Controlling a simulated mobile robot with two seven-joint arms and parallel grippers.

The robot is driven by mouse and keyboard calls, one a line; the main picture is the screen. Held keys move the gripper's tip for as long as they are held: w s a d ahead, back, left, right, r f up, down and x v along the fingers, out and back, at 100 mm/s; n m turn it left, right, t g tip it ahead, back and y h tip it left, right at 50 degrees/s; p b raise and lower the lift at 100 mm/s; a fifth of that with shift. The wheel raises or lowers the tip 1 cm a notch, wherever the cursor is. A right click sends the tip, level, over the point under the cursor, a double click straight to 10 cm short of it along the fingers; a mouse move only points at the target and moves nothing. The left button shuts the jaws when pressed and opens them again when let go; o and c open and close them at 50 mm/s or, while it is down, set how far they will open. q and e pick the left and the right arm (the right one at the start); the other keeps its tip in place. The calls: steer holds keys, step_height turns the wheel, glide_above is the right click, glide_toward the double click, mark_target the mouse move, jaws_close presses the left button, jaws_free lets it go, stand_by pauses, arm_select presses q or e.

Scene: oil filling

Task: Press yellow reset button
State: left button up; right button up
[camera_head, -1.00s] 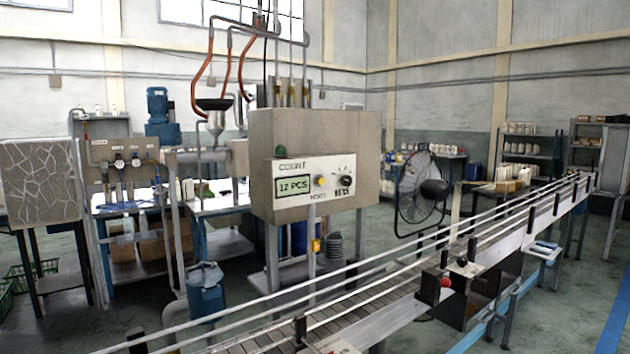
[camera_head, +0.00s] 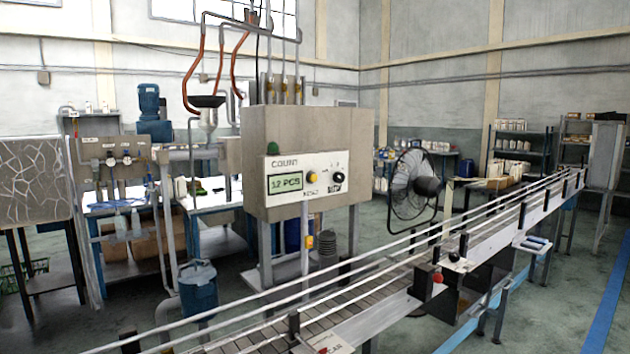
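The yellow reset button (camera_head: 311,176) is a small round knob on the white front panel (camera_head: 290,188) of a beige control box (camera_head: 349,135). It sits between a green display (camera_head: 285,184) reading 12 PCS and a black dial (camera_head: 339,177). A label below the button looks like RESET. The box stands behind the conveyor rails, left of the picture's middle. Neither of my grippers shows in the head view, and nothing covers the button.
A conveyor with rails (camera_head: 452,231) runs diagonally in front of the box, with a red button (camera_head: 437,277) on its near side. A fan (camera_head: 411,184) stands right of the box. A blue canister (camera_head: 198,288) stands at lower left. Open floor lies at right.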

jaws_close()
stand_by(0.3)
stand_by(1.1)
